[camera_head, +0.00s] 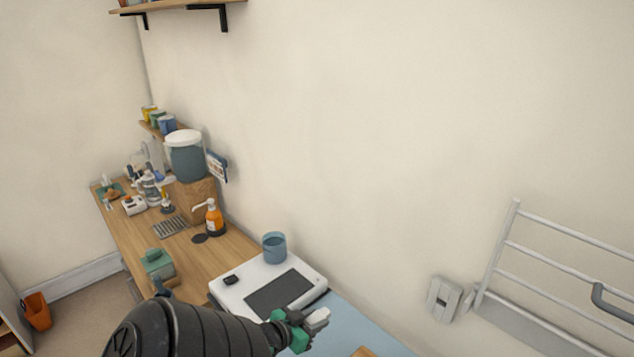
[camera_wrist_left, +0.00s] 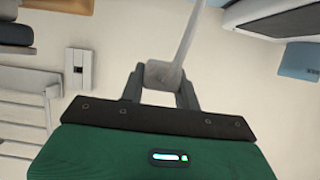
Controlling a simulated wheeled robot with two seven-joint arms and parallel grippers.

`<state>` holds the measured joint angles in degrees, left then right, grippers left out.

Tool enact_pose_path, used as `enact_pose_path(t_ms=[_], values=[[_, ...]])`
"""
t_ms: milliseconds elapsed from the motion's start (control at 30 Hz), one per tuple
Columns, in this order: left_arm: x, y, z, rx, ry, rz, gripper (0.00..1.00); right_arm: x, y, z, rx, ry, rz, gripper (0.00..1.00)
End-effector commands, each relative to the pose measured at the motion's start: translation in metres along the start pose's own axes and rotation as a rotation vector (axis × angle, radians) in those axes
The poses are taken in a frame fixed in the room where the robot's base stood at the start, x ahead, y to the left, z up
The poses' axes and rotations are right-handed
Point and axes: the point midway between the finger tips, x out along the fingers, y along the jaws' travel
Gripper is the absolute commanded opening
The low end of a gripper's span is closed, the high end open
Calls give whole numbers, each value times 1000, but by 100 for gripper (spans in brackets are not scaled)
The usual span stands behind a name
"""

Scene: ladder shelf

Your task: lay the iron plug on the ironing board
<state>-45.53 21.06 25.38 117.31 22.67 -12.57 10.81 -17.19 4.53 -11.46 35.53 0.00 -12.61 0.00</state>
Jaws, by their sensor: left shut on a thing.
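A white plug (camera_head: 318,319) is between the fingers of my left gripper (camera_head: 300,325), at the bottom of the head view. In the left wrist view the pale grey plug (camera_wrist_left: 163,75) sits between both fingertips, with a pale cord (camera_wrist_left: 186,30) running up from it. The ironing board seems to be the light blue surface (camera_head: 358,325) just right of and beyond the gripper; most of it is cut off by the lower edge. The plug shows in front of the board's left part; I cannot tell its height above it. My right gripper is not in view.
A white device with a dark panel (camera_head: 255,277) and a blue cup (camera_head: 274,247) stand close beyond the gripper. A wooden counter (camera_head: 232,248) with bottles and jars runs back left. A wall socket (camera_head: 443,299) and white rack (camera_head: 510,245) are at right.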

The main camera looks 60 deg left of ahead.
Motion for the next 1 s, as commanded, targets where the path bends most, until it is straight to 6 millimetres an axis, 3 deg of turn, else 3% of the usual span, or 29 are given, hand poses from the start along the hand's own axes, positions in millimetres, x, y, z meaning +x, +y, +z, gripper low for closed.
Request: enact_pose_path(t_ms=[1000], values=[[28, 0, 68, 0, 1, 1, 0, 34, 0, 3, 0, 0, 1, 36]])
